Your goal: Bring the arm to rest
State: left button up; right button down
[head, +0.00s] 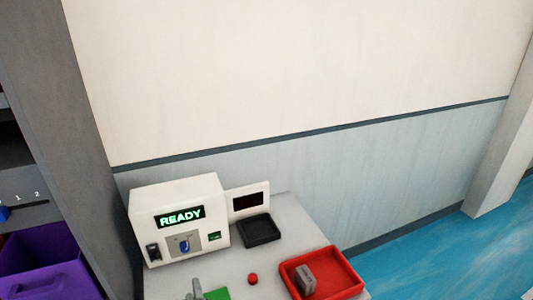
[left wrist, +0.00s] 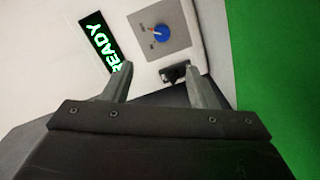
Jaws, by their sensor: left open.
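My left gripper (head: 194,289) shows only as a grey finger at the bottom edge of the head view, beside a green patch on the table. In the left wrist view the left gripper (left wrist: 160,92) is open, its two fingers apart with nothing held between them. Beyond the fingers is the white machine (head: 178,215) with a lit READY display (head: 181,217). The machine's blue knob (head: 185,244) also shows in the left wrist view (left wrist: 160,31). My right gripper is in neither view.
On the grey table (head: 239,266) are a black tray (head: 259,230), a red button (head: 253,279), a green pad (head: 217,294) and a red tray (head: 340,267) holding a grey object (head: 306,279). A purple bin (head: 40,262) stands at left. Blue floor (head: 430,262) is clear at right.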

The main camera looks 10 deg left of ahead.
pick_arm(q)
jog(key=shift+d+r+m+h, duration=0.15)
jog(key=shift+r+m+h, duration=0.1)
jog(key=shift+m+h, duration=0.3)
jog(key=s+d+r+m+g+h, duration=0.3)
jog(key=s+d+m+h, duration=0.2)
jog(key=s+m+h, duration=0.55)
jog(key=s+a+r+m+g+y, duration=0.3)
jog(key=s+a+g, duration=0.1)
jog(key=s, duration=0.6)
jog(key=s+a+r+m+g+y, duration=0.25)
jog(key=s+a+g, duration=0.2)
jog(key=s, duration=0.45)
notch_tip(320, 180, down, 31)
jog(key=g+b, duration=0.2)
jog(key=b, duration=0.3)
jog(key=s+f+h+b, duration=0.1)
jog(key=s+f+b, duration=0.2)
jog(key=s+f, duration=1.2)
notch_tip(320, 180, down, 3)
jog(key=shift+d+f+m+g, duration=0.2)
jog(key=shift+d+m+g, duration=0.15)
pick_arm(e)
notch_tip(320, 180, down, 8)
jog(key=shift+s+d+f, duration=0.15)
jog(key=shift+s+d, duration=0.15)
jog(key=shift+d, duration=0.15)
